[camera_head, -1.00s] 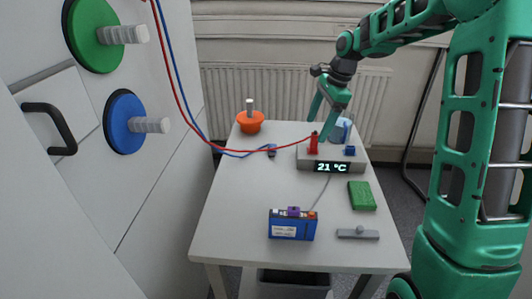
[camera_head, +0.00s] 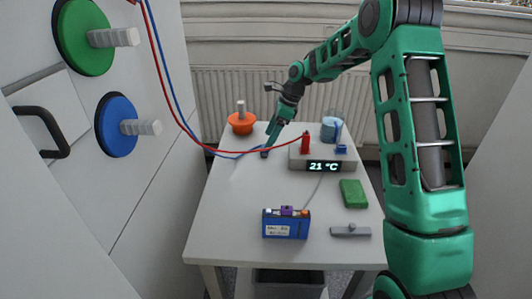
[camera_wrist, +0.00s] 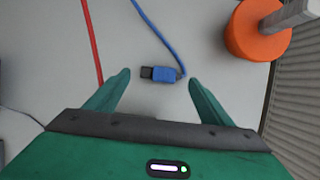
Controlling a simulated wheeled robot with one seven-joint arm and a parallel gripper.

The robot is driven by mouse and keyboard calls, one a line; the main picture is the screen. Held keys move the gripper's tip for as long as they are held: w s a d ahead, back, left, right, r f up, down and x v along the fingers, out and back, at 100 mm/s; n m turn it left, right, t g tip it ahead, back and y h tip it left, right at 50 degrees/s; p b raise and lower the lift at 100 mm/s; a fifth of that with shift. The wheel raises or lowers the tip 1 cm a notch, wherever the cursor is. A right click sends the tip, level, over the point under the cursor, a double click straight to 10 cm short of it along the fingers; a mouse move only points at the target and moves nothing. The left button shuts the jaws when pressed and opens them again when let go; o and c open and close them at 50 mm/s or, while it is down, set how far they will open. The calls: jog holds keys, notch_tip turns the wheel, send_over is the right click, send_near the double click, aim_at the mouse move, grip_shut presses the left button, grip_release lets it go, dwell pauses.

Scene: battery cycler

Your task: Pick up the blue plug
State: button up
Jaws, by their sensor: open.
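The blue plug (camera_wrist: 162,74) lies on the table at the end of a blue cable, with a dark tip pointing left in the wrist view. In the head view the plug (camera_head: 264,154) is small and partly hidden by my gripper. My gripper (camera_wrist: 160,78) is open, with one finger on each side of the plug in the picture and nothing held. In the head view my gripper (camera_head: 270,142) is over the back part of the table, at the plug. I cannot tell how high it is above the table.
A red cable (camera_wrist: 91,40) runs left of the plug. An orange knobbed object (camera_wrist: 252,32) stands right of it. On the table (camera_head: 225,215) are a grey box with a display (camera_head: 323,166), a blue battery pack (camera_head: 286,224), a green block (camera_head: 353,193) and a grey bar (camera_head: 350,231).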

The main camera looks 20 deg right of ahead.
jog(key=x, duration=0.5)
jog(key=shift+s+f, duration=0.1)
jog(key=shift+s, duration=0.1)
jog(key=c, duration=1.1)
